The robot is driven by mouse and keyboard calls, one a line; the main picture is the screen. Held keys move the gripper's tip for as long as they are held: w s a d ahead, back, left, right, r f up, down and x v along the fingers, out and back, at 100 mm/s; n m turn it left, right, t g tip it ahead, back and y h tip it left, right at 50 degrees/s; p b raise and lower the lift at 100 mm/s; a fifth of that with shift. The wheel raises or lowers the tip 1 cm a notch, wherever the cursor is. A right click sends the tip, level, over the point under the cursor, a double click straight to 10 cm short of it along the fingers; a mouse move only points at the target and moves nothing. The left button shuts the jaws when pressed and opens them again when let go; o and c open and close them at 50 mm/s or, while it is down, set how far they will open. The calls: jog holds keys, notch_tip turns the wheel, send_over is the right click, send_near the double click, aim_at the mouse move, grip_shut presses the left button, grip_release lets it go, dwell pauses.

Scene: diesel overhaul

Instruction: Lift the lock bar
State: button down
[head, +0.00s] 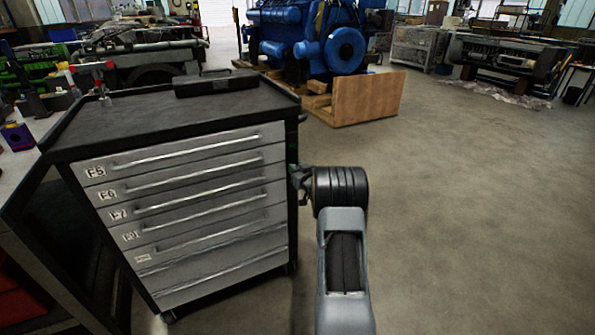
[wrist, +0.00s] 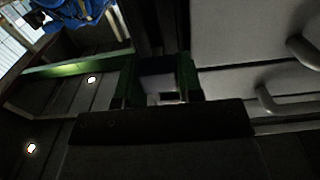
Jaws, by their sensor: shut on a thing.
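The grey drawer cabinet (head: 205,200) has a dark frame, and its lock bar (head: 293,150) appears to be the dark upright strip at the front right edge. My gripper (head: 299,179) reaches that edge from the right; its fingers are small and partly hidden here. In the wrist view my gripper (wrist: 158,75) has its two green-sided fingers on either side of a dark piece in line with the lock bar (wrist: 150,30), and it is shut on it. The exact contact is dim. The drawers look closed.
Drawer handles (wrist: 285,102) stand out close to the fingers. A black case (head: 215,84) lies on the cabinet top. A workbench (head: 20,165) adjoins at left. A blue engine (head: 310,40) and a wooden board (head: 365,98) stand behind. The floor at right is clear.

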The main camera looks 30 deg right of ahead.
jog(key=shift+r, duration=0.35)
jog(key=c, duration=1.1)
grip_release()
jog(key=o, duration=0.3)
jog(key=shift+f, duration=0.1)
jog(key=shift+o, duration=0.2)
jog(key=s+a+p, duration=0.1)
jog(key=s+a, duration=0.1)
jog(key=s, duration=1.1)
jog(key=shift+s, duration=0.35)
jog(key=shift+d+f, duration=0.1)
